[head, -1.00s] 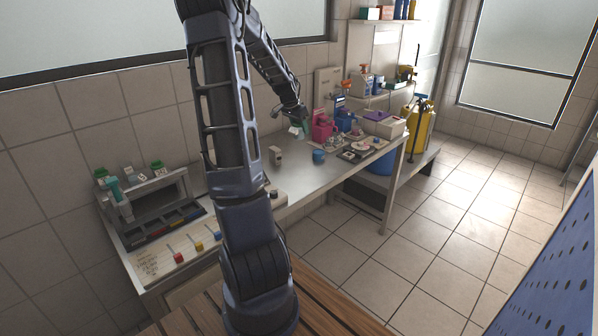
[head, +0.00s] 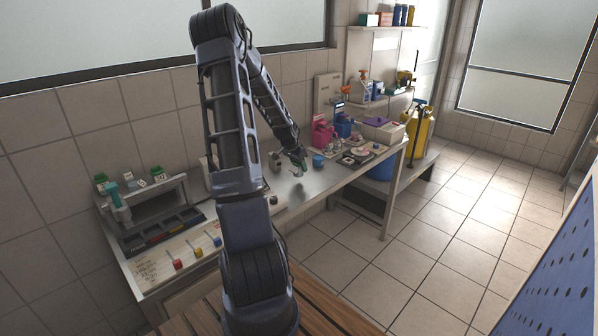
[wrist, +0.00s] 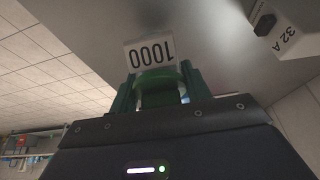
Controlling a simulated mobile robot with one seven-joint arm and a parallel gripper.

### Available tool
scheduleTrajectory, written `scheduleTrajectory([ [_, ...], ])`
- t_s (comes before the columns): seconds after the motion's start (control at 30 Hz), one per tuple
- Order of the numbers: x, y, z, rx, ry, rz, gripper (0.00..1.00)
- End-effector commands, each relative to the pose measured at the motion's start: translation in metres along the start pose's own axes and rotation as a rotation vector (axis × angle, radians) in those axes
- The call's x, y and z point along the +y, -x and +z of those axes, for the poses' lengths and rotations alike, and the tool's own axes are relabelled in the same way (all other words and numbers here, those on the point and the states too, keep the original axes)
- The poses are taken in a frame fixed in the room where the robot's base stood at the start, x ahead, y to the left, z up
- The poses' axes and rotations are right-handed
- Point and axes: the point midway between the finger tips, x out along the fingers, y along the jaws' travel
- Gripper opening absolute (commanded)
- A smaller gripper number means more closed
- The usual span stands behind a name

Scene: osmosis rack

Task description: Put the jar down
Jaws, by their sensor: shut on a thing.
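The jar (wrist: 150,52) has a green lid and a white label reading 1000, seen upside down in the wrist view. My gripper (wrist: 157,88) has green fingers that sit on both sides of the lid, shut on it. In the head view my gripper (head: 299,158) is low over the metal table (head: 318,184), with the pale jar (head: 297,171) small beneath it. I cannot tell whether the jar's base touches the table.
A white block marked 32 A (wrist: 287,38) is near the jar in the wrist view. A blue cup (head: 318,161) stands to the right, with pink and blue containers behind. Table surface in front is clear.

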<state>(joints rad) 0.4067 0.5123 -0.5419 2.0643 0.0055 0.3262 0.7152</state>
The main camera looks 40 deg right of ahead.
Motion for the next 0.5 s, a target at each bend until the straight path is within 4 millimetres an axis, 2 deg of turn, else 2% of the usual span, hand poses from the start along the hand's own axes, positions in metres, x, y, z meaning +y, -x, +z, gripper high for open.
scheduleTrajectory([
  [0.1, 0.001, -0.017, 0.007, -0.001, -0.001, 0.003, 0.25],
  [0.2, 0.000, -0.025, 0.010, 0.000, -0.001, 0.000, 0.25],
  [0.5, 0.000, -0.027, 0.011, 0.000, 0.000, 0.000, 0.25],
])
